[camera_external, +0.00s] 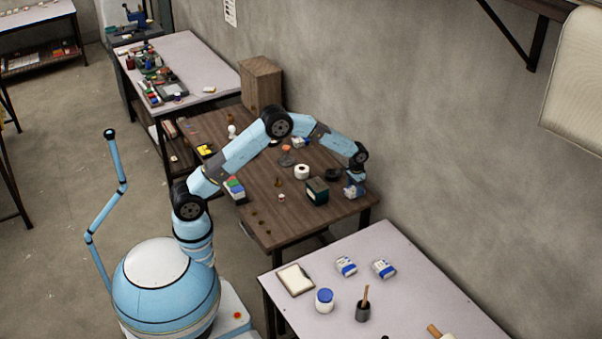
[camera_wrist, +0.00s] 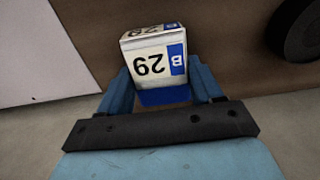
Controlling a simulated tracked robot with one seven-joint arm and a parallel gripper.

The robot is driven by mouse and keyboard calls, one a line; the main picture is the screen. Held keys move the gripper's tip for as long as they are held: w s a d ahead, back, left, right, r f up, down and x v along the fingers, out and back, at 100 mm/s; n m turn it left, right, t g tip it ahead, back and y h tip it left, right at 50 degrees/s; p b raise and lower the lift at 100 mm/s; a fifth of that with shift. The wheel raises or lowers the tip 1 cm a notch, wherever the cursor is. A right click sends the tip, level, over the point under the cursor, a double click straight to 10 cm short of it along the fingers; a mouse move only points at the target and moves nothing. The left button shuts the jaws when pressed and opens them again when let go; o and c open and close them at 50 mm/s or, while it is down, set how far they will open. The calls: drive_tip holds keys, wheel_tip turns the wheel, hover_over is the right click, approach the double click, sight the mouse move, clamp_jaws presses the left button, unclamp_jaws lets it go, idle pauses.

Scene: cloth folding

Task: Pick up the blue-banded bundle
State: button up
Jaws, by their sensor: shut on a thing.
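My gripper (camera_external: 355,180) is at the right end of the brown wooden table. It is shut on a white block-shaped bundle with a blue band (camera_external: 352,191). In the wrist view the bundle (camera_wrist: 152,58) sits between the two blue fingers of my gripper (camera_wrist: 160,78). Its label reads "B 29", upside down, beside a blue strip, and a blue part shows at its near end. I cannot tell for sure whether the bundle touches the table.
The brown table (camera_external: 235,145) holds a white roll (camera_external: 302,172), a dark green box (camera_external: 317,190) and a black round thing (camera_external: 333,174). Two similar white-and-blue bundles (camera_external: 346,266) (camera_external: 384,268) lie on the pale front table (camera_external: 420,295). The wall is close behind.

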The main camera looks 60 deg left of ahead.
wheel_tip(320, 180, up, 3)
drive_tip(key=shift+f, duration=0.2)
drive_tip(key=s+r, duration=0.3)
drive_tip(key=s, duration=0.1)
drive_tip(key=s+a+r, duration=0.1)
drive_tip(key=s+r, duration=0.2)
drive_tip(key=s, duration=0.2)
drive_tip(key=s+a+r, duration=0.1)
drive_tip(key=s+r, duration=0.3)
drive_tip(key=s, duration=0.1)
drive_tip(key=shift+a, duration=0.1)
drive_tip(key=s+d+f, duration=0.1)
drive_tip(key=d+f, duration=0.3)
drive_tip(key=d, duration=0.7)
drive_tip(key=s+d+f, duration=0.2)
drive_tip(key=d+f, duration=0.2)
drive_tip(key=d, duration=0.7)
hover_over(377, 240)
wheel_tip(377, 240, down, 10)
drive_tip(key=shift+s+r, duration=0.15)
drive_tip(key=shift+r, duration=0.1)
drive_tip(key=shift+w+f, duration=0.2)
drive_tip(key=shift+f, duration=1.55)
drive_tip(key=shift+f, duration=0.1)
